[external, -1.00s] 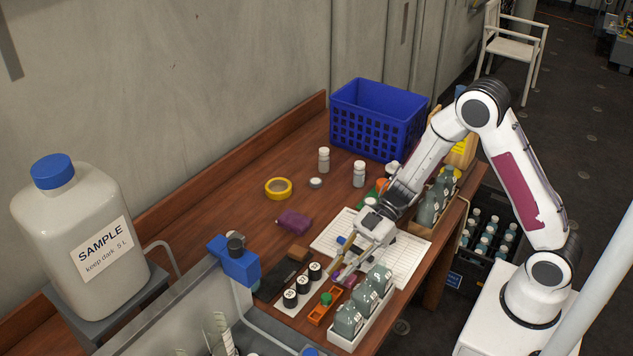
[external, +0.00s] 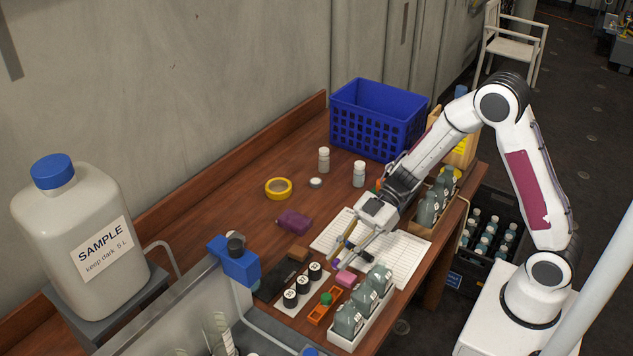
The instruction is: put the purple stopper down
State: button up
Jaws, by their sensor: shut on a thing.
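My gripper (external: 345,256) points down and to the left, above the near part of the white rack or grid mat (external: 405,262). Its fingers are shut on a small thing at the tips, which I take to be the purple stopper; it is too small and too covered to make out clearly. A pink block (external: 346,278) shows just below the fingertips, close to the bottle tray. I cannot tell whether the held thing touches anything.
A white tray of grey bottles (external: 364,308) stands in front of the gripper. An orange holder with a green piece (external: 325,305) and black-capped jars (external: 303,282) are to its left. A purple block (external: 293,223), yellow tape roll (external: 278,188) and blue basket (external: 378,118) lie farther back.

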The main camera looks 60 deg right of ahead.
jog(key=shift+f, duration=0.1)
jog(key=shift+f, duration=0.4)
jog(key=m+t+h, duration=0.2)
jog(key=m+t, duration=0.2)
jog(key=t, duration=0.1)
send_over(277, 246)
jog(key=shift+f, duration=0.1)
jog(key=shift+f, duration=3)
jog(key=shift+f, duration=1.9)
